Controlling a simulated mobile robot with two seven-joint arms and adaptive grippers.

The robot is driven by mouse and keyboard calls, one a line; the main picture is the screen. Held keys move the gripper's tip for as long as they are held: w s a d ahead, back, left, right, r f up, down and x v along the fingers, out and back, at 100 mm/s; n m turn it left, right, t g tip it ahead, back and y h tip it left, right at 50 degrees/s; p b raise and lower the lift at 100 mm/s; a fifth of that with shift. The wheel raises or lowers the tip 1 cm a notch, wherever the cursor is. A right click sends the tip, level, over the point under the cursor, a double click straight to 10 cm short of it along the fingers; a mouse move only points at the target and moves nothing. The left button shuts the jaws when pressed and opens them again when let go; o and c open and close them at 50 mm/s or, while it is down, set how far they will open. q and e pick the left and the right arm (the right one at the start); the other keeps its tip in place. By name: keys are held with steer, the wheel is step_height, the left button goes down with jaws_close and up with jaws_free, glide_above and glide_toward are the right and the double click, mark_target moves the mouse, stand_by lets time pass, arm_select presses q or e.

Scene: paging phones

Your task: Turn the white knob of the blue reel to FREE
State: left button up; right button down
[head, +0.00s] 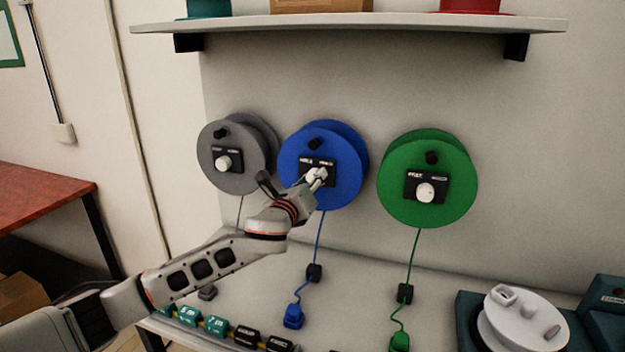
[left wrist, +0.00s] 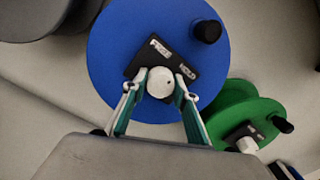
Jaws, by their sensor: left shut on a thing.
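The blue reel (head: 290,165) hangs on the wall between a grey and a green one. Its white knob (head: 313,174) sits on a black plate (head: 331,170) at the reel's middle. My left gripper (head: 318,178) is shut on this knob. In the left wrist view the knob (left wrist: 160,80) is between the two fingertips (left wrist: 160,92). There the plate (left wrist: 150,56) reads FREE at its left end and HOLD at its right end. I cannot tell which label the knob points at. My right gripper is not in view.
The grey reel (head: 208,140) and green reel (head: 400,200) have similar white knobs and black cranks. Cords with plugs hang down to the bench (head: 360,290). A white round device (head: 528,325) stands at the lower right. A shelf (head: 350,25) runs above the reels.

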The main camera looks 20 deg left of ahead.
arm_select(q)
steer(key=n, duration=0.6)
steer(key=shift+n, duration=0.3)
steer(key=n, duration=0.6)
steer(key=shift+y, duration=0.3)
steer(key=o, duration=1.1)
steer(key=s, duration=1.2)
steer(key=shift+a+f, duration=0.15)
steer(key=shift+f, duration=0.05)
